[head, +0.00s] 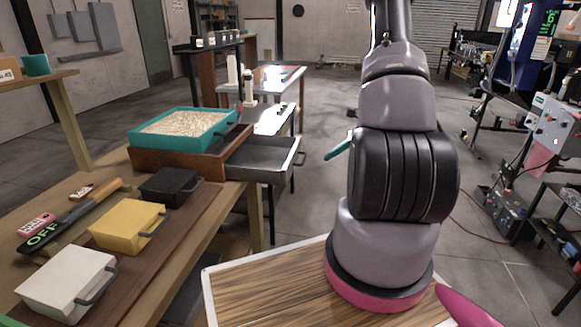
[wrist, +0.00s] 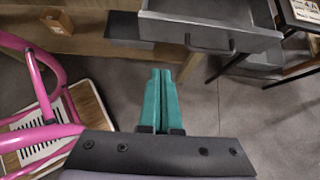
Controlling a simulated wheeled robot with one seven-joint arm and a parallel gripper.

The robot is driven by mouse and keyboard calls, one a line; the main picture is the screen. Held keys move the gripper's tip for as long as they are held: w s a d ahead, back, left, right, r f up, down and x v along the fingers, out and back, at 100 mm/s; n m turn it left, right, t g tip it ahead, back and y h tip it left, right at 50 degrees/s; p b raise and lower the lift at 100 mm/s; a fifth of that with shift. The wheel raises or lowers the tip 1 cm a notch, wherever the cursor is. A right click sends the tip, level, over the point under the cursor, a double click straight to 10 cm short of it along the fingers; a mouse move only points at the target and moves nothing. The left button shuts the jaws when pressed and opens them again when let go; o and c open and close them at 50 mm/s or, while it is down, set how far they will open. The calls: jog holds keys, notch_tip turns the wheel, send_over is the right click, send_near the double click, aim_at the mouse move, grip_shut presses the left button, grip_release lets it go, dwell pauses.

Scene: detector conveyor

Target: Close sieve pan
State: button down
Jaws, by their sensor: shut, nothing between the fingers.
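The sieve pan (head: 262,160) is a grey metal drawer. It stands pulled out to the right from a brown wooden housing (head: 180,160), with a teal sieve tray (head: 190,122) of pale grains on top. Its handle (head: 301,152) is on its outer right end. In the wrist view the pan (wrist: 180,29) is at the top, with its handle (wrist: 210,47) facing my gripper. My gripper (wrist: 160,72) has teal fingers held together, empty and apart from the handle. In the head view one teal finger (head: 338,150) shows right of the pan; my arm hides the rest.
A black box (head: 170,187), a yellow box (head: 128,225) and a white box (head: 66,284), each with a handle, line the workbench. An OFF-marked lever (head: 60,230) lies left of them. Open floor (head: 325,115) lies beyond the pan.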

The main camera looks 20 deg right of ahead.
aim_at(289, 174)
jog(key=shift+w+a+r+x, duration=0.2)
jog(key=shift+r+x, duration=0.1)
jog(key=shift+x, duration=1.9)
jog(key=shift+w+a+r+x, duration=0.2)
jog(key=shift+r+x, duration=0.1)
jog(key=shift+x, duration=1.9)
jog(key=shift+w+a+r+x, duration=0.1)
jog(key=shift+a+r+x, duration=0.15)
jog(key=shift+x, duration=1.95)
jog(key=shift+a, duration=0.1)
jog(key=w+a, duration=0.4)
jog(key=a, duration=0.2)
jog(key=w+a, duration=0.4)
jog(key=a, duration=0.2)
jog(key=w+a, duration=0.4)
jog(key=a, duration=0.2)
jog(key=shift+w+a, duration=0.15)
jog(key=shift+w, duration=0.1)
jog(key=shift+w+a+r, duration=0.1)
jog(key=shift+a, duration=0.15)
jog(key=shift+a, duration=0.1)
